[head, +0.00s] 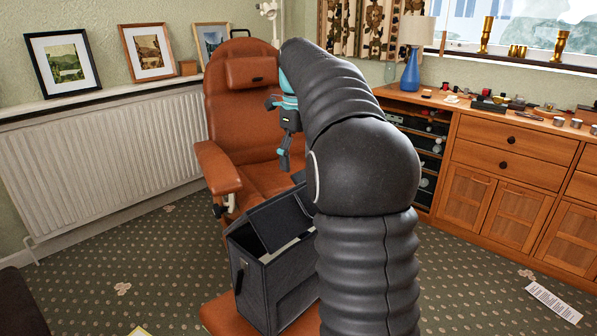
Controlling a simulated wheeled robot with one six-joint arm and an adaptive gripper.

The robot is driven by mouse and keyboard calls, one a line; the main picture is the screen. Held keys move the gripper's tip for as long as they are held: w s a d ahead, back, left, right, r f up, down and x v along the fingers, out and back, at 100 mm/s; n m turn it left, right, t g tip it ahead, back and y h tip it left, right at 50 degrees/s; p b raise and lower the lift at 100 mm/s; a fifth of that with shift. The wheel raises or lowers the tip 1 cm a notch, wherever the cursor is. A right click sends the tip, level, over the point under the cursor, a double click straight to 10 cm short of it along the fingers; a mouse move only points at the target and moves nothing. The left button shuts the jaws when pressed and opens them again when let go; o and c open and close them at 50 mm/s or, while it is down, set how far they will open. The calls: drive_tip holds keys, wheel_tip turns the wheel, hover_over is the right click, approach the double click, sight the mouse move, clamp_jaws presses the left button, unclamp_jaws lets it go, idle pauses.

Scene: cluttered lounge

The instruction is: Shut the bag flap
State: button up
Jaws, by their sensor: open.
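The bag (255,285) is a dark grey, box-shaped fabric case in the lower middle of the head view. It stands upright on a tan leather stool. Its flap (280,222) is up and tilted, and a pale strip shows in the opening below it. My arm hides the right side of the bag and part of the flap. My gripper (284,155), dark with teal parts, is open and empty. It appears above the flap in the picture, in front of the armchair, and looks apart from the bag.
A brown leather armchair (228,125) stands behind the bag. The tan stool (222,315) is under it. A radiator (100,150) lines the left wall, and a wooden sideboard (510,160) with small objects stands at right. Patterned carpet (150,255) is open at left; paper (553,301) lies at right.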

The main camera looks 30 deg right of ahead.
drive_tip(key=shift+f, duration=1.5)
clamp_jaws()
